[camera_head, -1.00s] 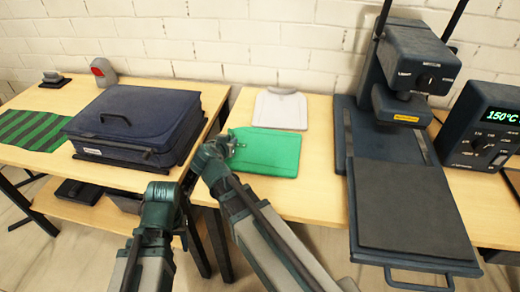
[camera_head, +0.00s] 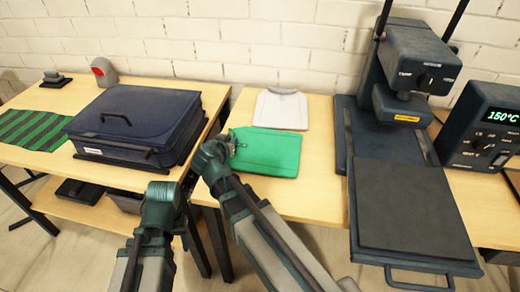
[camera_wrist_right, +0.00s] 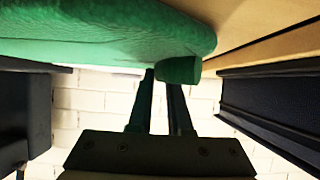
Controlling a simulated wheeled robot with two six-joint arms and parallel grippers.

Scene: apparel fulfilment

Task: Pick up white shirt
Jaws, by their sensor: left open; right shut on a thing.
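The white shirt (camera_head: 280,108) lies folded flat on the right table, toward the wall. A flat green folded cloth (camera_head: 268,153) lies in front of it, close to its near edge. My right gripper (camera_head: 232,142) is at the left edge of the green cloth, shut on it and away from the white shirt. In the right wrist view, the fingers (camera_wrist_right: 165,75) reach up to the green cloth (camera_wrist_right: 95,35); the exact grip is partly hidden. My left gripper (camera_head: 162,192) hangs in front of the tables, open and away from the shirt; its fingertips are hard to see.
A dark blue case (camera_head: 135,125) stands on the left table beside a striped green cloth (camera_head: 38,128). A heat press (camera_head: 410,200) stands right of the shirt, with a 150°C control box (camera_head: 485,130) beyond. Bare tabletop (camera_head: 315,198) shows at the front right.

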